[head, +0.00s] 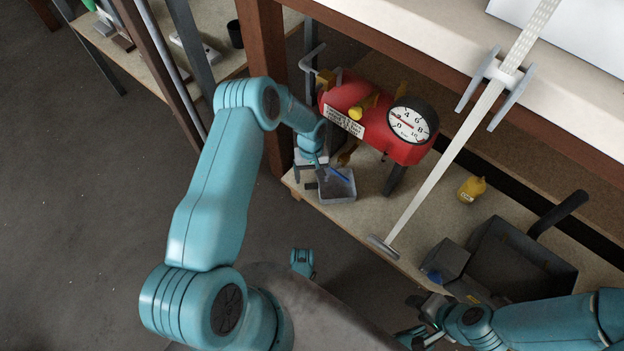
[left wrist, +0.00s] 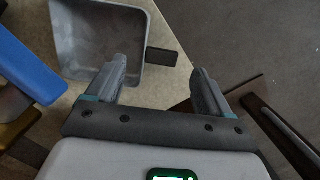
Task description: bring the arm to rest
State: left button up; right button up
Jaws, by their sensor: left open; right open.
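My left arm comes in from the left, and its gripper (head: 318,172) points down at the bench beside a small grey bin (head: 340,190). In the left wrist view its two fingers (left wrist: 160,88) stand apart with nothing held between them. The grey bin (left wrist: 82,62) lies just beyond the left finger there; whether they touch I cannot tell. My right gripper (head: 418,322) is at the lower right, near the bench's front edge, open; its fingertips are small and partly hidden.
A red tank with a round gauge (head: 385,125) stands behind the bin. A long pale profile with a handle (head: 460,140) slants across the bench. A yellow bottle (head: 471,189) and a dark dustpan-like tray (head: 515,262) lie to the right.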

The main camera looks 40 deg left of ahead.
pick_arm(q)
jog(key=shift+w+r, duration=0.1)
jog(key=shift+r, duration=0.85)
pick_arm(e)
jog(key=shift+s+r, duration=0.35)
jog(key=shift+r, duration=0.05)
pick_arm(q)
jog(key=shift+a, duration=0.1)
